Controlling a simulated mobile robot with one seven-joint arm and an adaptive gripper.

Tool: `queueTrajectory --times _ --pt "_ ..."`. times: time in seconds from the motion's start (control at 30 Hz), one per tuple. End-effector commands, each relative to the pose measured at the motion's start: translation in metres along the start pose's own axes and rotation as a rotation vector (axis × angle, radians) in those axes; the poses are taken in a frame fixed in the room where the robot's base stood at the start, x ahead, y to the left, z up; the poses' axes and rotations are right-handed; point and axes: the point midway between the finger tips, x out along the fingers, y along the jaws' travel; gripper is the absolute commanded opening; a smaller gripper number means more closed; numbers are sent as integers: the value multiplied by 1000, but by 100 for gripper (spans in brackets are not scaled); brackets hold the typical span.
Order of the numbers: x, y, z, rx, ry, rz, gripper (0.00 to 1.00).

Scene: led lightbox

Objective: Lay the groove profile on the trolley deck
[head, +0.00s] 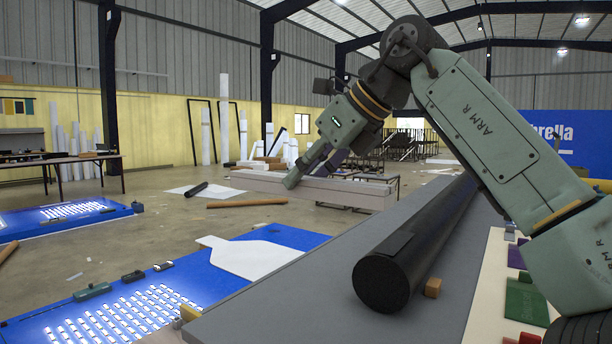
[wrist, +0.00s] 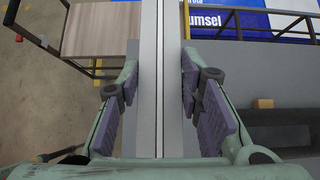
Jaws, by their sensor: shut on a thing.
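My gripper (wrist: 160,88) is shut on the groove profile (wrist: 158,45), a long pale grey bar with a dark line along it. It runs up through the wrist view between my purple finger pads, and its far end is out of frame. In the head view my gripper (head: 308,174) is beyond the grey bench, by a long pale form whose parts I cannot tell apart.
A grey bench top (head: 300,290) holds a thick black roll (head: 390,275) and a small ochre block (head: 433,288). Blue light panels with white lit modules (head: 125,315) lie at left. Concrete floor shows beyond.

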Motion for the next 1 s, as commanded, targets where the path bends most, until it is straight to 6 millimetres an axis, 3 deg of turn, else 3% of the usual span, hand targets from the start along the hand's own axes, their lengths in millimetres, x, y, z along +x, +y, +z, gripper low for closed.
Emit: queueTrajectory --times 0.63,1.0 --pt "-36 0 36 0 -2 -1 0" --pt "-35 0 35 0 -2 -1 0"
